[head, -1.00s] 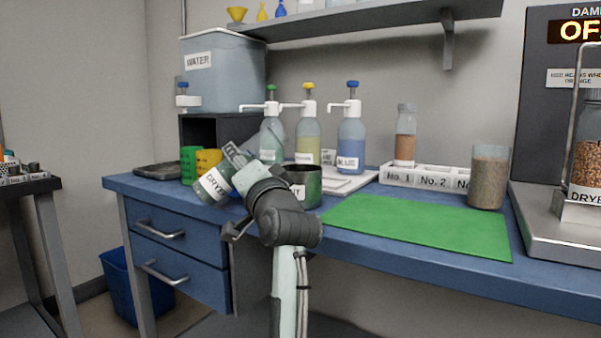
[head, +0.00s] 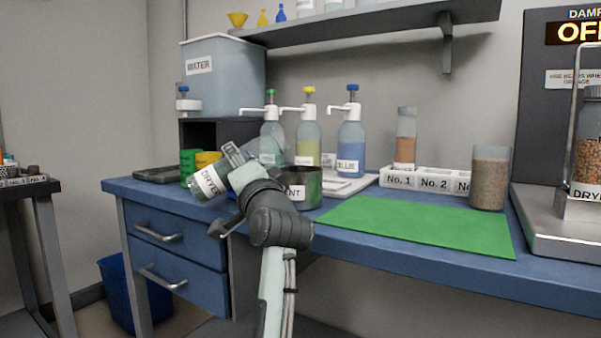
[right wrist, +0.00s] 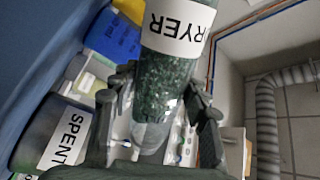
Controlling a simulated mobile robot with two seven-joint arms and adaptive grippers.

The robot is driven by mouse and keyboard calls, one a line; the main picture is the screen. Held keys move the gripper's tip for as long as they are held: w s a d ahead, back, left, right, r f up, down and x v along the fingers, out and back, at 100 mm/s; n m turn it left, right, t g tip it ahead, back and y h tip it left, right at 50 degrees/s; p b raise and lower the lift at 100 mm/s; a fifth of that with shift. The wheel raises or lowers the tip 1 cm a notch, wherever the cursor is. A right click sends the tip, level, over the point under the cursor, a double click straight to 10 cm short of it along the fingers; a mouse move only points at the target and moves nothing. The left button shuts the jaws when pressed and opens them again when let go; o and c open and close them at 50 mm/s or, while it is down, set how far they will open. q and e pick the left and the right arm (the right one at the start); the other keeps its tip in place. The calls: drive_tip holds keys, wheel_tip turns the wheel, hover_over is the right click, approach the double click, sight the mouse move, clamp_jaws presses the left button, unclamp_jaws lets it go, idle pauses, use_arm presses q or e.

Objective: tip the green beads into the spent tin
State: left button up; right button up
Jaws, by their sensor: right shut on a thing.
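My right gripper (head: 236,158) is shut on a clear jar labelled DRYER (head: 207,184), held tilted above the left part of the bench. In the right wrist view, dark green beads (right wrist: 166,86) show inside the jar, between the fingers (right wrist: 160,105). The spent tin (head: 312,187), a dark grey-green can, stands on the bench right of the jar, partly hidden by my arm. Its SPENT label shows in the right wrist view, where the tin (right wrist: 42,122) is at the lower left. The jar is apart from the tin. My left gripper is not in view.
A green cup (head: 187,168) and a yellow cup (head: 207,159) stand behind the jar. Pump bottles (head: 351,133) stand behind the tin. A green mat (head: 420,226) lies bare to the right, with a bead-filled beaker (head: 489,180) beyond it.

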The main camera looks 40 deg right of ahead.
sight(243, 150)
drive_tip(key=shift+a+r+m+h+b, duration=0.2)
drive_tip(key=shift+r+m+h+b, duration=0.25)
drive_tip(key=shift+r+m, duration=0.55)
drive_tip(key=shift+d+m+p, duration=0.15)
drive_tip(key=shift+m+p, duration=0.25)
drive_tip(key=shift+s+d+r+m+h+p, duration=0.15)
drive_tip(key=shift+d+r+m+h+p, duration=0.25)
drive_tip(key=shift+r+m+p, duration=0.5)
